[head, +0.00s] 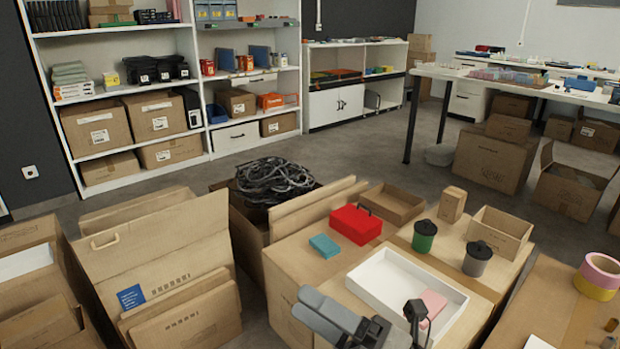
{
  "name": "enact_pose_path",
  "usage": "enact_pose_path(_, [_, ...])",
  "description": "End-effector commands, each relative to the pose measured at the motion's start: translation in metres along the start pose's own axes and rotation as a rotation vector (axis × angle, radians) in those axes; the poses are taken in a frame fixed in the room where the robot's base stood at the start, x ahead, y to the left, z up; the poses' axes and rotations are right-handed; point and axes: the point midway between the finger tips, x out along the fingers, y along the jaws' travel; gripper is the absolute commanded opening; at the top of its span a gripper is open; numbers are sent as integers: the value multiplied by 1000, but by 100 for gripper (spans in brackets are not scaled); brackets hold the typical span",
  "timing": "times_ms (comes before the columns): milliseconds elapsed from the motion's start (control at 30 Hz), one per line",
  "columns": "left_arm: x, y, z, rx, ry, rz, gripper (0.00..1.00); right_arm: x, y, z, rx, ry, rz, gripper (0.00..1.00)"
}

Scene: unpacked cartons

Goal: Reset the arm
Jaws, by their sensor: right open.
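My right gripper (398,326) shows at the bottom edge of the head view, in front of the near end of a white tray (372,283). Its dark jaws are apart, and I see nothing held between them. Part of the gripper is cut off by the picture's edge. A pink block (434,304) lies in the tray, close beside the right-hand jaw and partly hidden by it. My left gripper is not in view.
Around the tray on the cartons stand a red box (356,224), a teal block (324,245), a green canister (424,236), a grey canister (477,260) and small cardboard boxes. Tape rolls (597,276) lie at right. An open carton (165,260) stands at left.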

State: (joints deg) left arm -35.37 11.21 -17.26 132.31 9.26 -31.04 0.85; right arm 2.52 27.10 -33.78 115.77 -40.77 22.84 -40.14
Motion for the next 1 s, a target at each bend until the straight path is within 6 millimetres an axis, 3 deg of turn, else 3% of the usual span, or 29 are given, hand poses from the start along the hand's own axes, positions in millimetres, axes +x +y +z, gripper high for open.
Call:
enact_pose_path(33, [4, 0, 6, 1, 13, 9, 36, -15, -12, 4, 269, -165, -19, 75])
enact_pose_path(100, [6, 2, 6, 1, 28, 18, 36, -35, -28, 13, 611, -363, -43, 75])
enact_pose_path(233, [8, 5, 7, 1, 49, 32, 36, -76, -62, 7, 1132, -646, -75, 75])
enact_pose_path(400, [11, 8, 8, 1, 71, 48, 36, -122, -96, -28, 1670, -929, -102, 75])
enact_pose_path(533, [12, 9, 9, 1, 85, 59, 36, -150, -111, -65, 2022, -1109, -119, 75])
enact_pose_path(600, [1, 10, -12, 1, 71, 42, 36, -142, -90, -51, 1995, -1118, -124, 75])
enact_pose_path(867, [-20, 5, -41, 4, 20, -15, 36, -142, -58, -33, 1956, -1201, -150, 75])
enact_pose_path(1000, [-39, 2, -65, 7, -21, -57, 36, -142, -30, -21, 1930, -1265, -172, 75])
